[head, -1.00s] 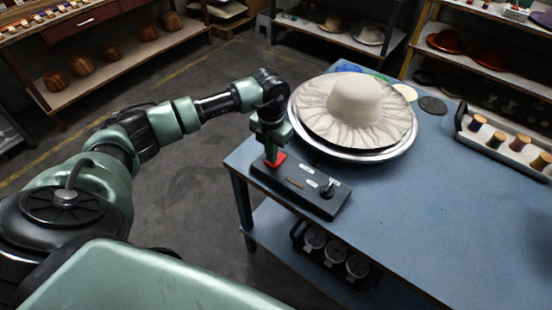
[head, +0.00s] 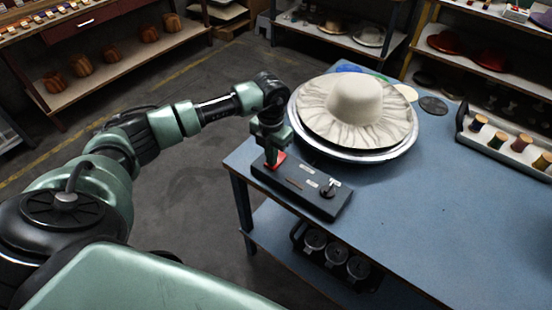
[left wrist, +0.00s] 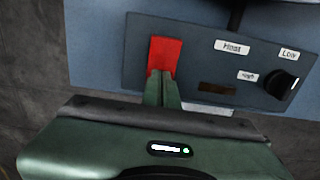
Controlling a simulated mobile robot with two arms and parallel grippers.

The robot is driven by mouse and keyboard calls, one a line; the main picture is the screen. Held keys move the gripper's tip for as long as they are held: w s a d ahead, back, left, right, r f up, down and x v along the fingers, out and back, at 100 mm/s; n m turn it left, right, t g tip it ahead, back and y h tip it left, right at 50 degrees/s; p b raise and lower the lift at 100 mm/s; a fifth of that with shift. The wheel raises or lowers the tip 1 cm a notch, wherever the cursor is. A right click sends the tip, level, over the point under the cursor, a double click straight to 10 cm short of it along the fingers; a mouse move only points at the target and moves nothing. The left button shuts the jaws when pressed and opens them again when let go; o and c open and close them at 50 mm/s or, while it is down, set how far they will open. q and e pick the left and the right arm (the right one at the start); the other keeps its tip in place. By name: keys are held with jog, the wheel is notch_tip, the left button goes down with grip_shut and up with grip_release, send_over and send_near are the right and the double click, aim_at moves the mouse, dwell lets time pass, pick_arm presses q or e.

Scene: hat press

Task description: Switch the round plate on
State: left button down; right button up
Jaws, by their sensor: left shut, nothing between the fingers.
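The round plate (head: 402,149) is a shiny metal disc on the blue table, with a cream wide-brimmed hat (head: 354,97) lying on it. In front of it is a dark grey control box (head: 318,200) with a red switch (head: 282,157) at its left end and a black knob (head: 327,190) at its right. The left wrist view shows the red switch (left wrist: 165,52) and the labels "Heat", "High" and "Low". My left gripper (left wrist: 162,76) is shut and empty, its fingertips at the lower part of the red switch. They look in contact with it. My right gripper is not in view.
A white tray of thread spools (head: 497,140) stands on the table's right. The table front (head: 440,230) is clear.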

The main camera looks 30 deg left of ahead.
pick_arm(q)
notch_tip(320, 180, up, 7)
jog(key=p, duration=0.4)
dwell(0.4)
